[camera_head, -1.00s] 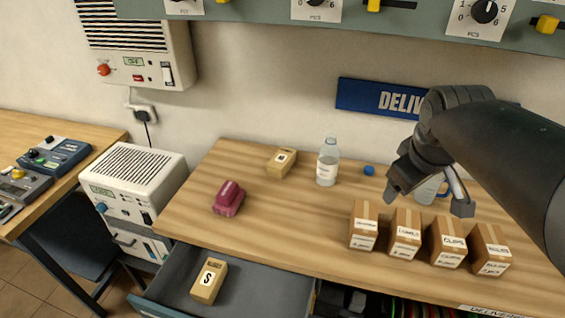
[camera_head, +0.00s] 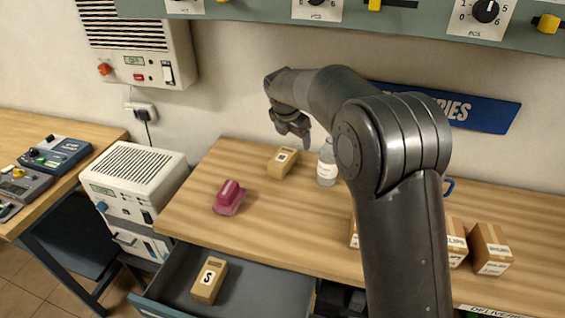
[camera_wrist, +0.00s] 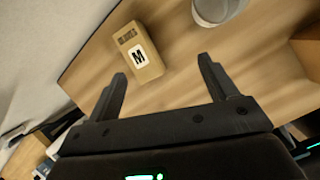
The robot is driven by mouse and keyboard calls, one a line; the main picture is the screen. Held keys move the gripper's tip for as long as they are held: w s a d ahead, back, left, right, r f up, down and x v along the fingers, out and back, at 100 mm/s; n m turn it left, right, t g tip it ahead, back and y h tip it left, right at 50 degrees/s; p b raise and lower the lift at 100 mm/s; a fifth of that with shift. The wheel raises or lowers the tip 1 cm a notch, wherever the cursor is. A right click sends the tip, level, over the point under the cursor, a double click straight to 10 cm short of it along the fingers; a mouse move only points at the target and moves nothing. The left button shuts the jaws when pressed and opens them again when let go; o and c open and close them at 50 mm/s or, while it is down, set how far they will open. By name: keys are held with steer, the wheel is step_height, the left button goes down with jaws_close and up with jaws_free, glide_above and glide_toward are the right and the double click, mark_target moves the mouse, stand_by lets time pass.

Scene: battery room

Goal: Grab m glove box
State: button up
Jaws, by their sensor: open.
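The M glove box (camera_head: 282,162) is a small tan box at the back of the wooden workbench. In the wrist view the M glove box (camera_wrist: 138,53) shows a black M on a white label and lies beyond the fingertips, between their lines. My gripper (camera_head: 294,128) is above the bench near the box, apart from it. In the wrist view my gripper (camera_wrist: 162,72) has its two fingers spread, with nothing between them. A similar tan box marked S (camera_head: 209,280) lies in the open drawer.
A clear bottle (camera_head: 327,165) stands just right of the M box. A maroon object (camera_head: 229,197) lies to its front left. Small cartons (camera_head: 490,249) stand at the right, partly hidden by my arm. The open drawer (camera_head: 262,290) juts out in front.

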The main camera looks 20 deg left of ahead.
mark_target(282, 157)
steer(key=a+f+n, duration=0.1)
steer(key=a+f, duration=0.1)
steer(key=w+a+f+n, duration=0.1)
steer(key=a+f+n, duration=0.1)
steer(key=a, duration=0.1)
steer(key=shift+w+f, duration=0.2)
steer(key=shift+f, duration=0.05)
steer(key=x, duration=0.5)
steer(key=shift+f, duration=0.15)
steer(key=shift+a+x, duration=0.2)
steer(key=shift+x, duration=1.1)
steer(key=shift+a+x, duration=0.2)
steer(key=shift+x, duration=1.1)
steer(key=shift+w, duration=0.2)
steer(key=shift+f, duration=0.2)
steer(key=shift+c, duration=0.4)
steer(key=c, duration=1.1)
